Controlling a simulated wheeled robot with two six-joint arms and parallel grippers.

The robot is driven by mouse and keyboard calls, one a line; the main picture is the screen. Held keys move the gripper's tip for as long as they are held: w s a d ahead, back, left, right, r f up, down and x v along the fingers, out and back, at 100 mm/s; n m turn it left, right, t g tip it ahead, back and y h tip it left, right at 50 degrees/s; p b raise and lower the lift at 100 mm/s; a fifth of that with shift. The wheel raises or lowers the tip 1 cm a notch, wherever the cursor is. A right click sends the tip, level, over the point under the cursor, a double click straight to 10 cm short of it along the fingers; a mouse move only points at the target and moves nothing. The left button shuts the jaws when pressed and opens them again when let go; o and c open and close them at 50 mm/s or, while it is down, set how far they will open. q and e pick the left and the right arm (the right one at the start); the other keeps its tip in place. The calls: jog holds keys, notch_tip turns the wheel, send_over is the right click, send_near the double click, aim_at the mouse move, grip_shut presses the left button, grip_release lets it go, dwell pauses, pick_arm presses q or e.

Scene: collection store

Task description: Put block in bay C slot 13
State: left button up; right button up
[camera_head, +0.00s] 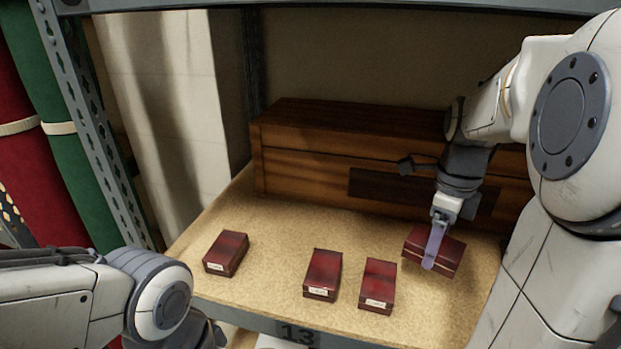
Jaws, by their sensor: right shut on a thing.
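Several dark red blocks with white labels stand on the tan shelf board (275,225), whose front edge carries the number 13 (297,334). One block (226,253) is at the left, one (323,274) in the middle and one (378,285) just right of it. My right gripper (433,255) points down and is shut on the rightmost block (448,256), which is at or just above the board; I cannot tell if it touches. My left arm is at the lower left; its gripper is not clearly visible, cut off near the bottom edge.
A long brown wooden chest (310,160) stands at the back of the shelf. A perforated metal upright (95,120) is at the left, with green (70,170) and red (25,170) rolls beyond it. Bare board lies between the left and middle blocks.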

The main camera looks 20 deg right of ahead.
send_over(415, 265)
notch_tip(415, 265, down, 3)
jog(key=shift+b, duration=0.4)
jog(key=shift+f+b, duration=0.9)
jog(key=shift+f, duration=1.05)
jog(key=shift+f, duration=0.1)
jog(key=o, duration=1.4)
notch_tip(415, 265, up, 8)
jog(key=p, duration=0.3)
jog(key=shift+f, duration=0.15)
